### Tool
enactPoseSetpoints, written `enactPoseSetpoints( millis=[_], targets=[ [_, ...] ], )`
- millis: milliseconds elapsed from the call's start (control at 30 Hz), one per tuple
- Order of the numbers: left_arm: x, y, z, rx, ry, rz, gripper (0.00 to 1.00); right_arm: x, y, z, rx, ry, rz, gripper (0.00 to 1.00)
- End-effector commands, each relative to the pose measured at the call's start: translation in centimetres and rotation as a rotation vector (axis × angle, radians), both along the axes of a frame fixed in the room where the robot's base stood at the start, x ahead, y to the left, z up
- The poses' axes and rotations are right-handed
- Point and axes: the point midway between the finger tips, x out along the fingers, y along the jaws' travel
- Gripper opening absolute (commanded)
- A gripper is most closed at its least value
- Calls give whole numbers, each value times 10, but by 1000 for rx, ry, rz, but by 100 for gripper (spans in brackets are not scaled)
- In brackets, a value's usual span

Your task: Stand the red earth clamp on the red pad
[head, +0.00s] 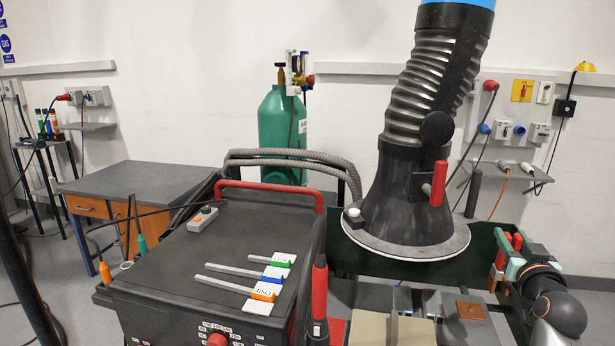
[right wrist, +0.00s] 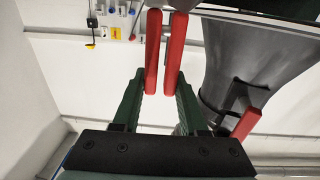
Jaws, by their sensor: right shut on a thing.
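The red earth clamp (head: 517,241) is at the right of the head view, beside the dark green panel. In the right wrist view its two long red handles (right wrist: 153,52) stand side by side with a narrow gap. My right gripper (head: 513,268) is shut on it; the fingers (right wrist: 160,92) lie on either side of the handles in the right wrist view. The clamp's jaw end is not clearly visible. A small red surface (head: 337,331), possibly the red pad, shows at the bottom of the head view, partly hidden behind a red-handled tool (head: 319,291). My left gripper is not in view.
A grey extraction hood (head: 405,215) with a red handle (head: 438,184) hangs over the bench, close to the right gripper. The dark green panel (head: 482,258) stands behind the bench. A black welding machine (head: 185,265) fills the left front. Beige blocks (head: 415,331) stand at the bottom.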

Motion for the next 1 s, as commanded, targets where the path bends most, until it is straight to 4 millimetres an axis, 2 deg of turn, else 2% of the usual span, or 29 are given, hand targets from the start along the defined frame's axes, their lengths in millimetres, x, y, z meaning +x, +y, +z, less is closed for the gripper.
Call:
enactPoseSetpoints(
  millis=[167,300,500,700,1000],
  targets=[
    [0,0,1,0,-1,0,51,-12,-42,24,-4,-8,-61,0],
    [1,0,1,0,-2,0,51,-27,-82,49,-5,-9,-123,0],
    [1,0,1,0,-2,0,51,-50,-128,87,-3,-9,-204,0],
    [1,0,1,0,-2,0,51,-69,-156,118,-1,-8,-264,0],
    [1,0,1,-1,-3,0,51,-87,-178,148,1,-6,-320,0]
  ],
)
